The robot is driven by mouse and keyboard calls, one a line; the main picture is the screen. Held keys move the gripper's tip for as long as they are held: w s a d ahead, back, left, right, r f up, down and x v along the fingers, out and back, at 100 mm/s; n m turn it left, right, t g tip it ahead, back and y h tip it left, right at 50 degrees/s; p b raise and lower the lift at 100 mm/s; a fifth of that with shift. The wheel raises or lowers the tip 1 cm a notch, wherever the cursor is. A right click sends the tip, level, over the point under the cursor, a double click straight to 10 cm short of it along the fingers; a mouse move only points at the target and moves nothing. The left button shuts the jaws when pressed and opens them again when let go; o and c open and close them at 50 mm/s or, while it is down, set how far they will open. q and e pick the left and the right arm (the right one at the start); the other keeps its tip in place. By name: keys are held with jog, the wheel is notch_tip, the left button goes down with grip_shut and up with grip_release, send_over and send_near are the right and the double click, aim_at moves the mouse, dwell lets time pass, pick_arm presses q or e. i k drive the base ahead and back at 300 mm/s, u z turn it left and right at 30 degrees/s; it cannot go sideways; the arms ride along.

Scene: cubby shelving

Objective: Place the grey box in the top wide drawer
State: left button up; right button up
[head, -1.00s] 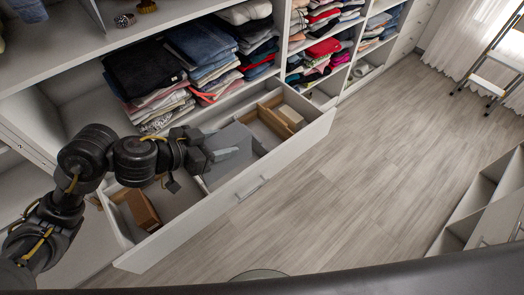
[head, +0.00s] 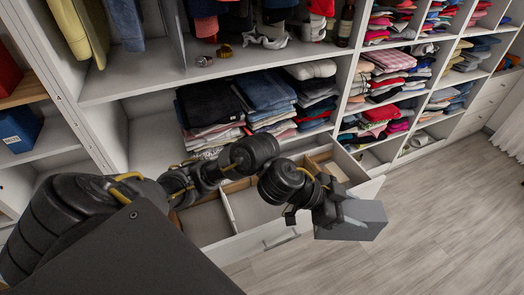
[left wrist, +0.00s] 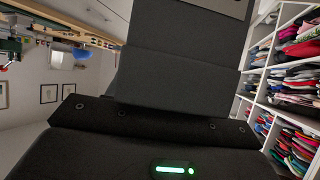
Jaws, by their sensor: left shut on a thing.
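The grey box (head: 362,222) is a plain grey block, held in my left gripper (head: 332,212) in the head view. The gripper is shut on it, in front of the cabinet and off the drawer's front right side. The open wide drawer (head: 240,245) lies below and behind my left arm, which hides part of it. It has dividers and its visible middle section is empty. In the left wrist view, dark surfaces fill the middle, and I cannot tell box from gripper there. My right gripper is not in view.
Folded jeans and clothes (head: 268,95) stack on the shelf directly above the drawer. A smaller wooden compartment (head: 325,165) sits at the drawer's right end. Open floor (head: 440,220) lies to the right. More filled cubbies run along the back right.

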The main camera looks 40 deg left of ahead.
aim_at(260, 204)
jog(key=i, duration=1.4)
jog(key=z, duration=1.65)
jog(key=i, duration=1)
jog(key=u, duration=4.35)
jog(key=i, duration=0.5)
jog(key=u, duration=0.1)
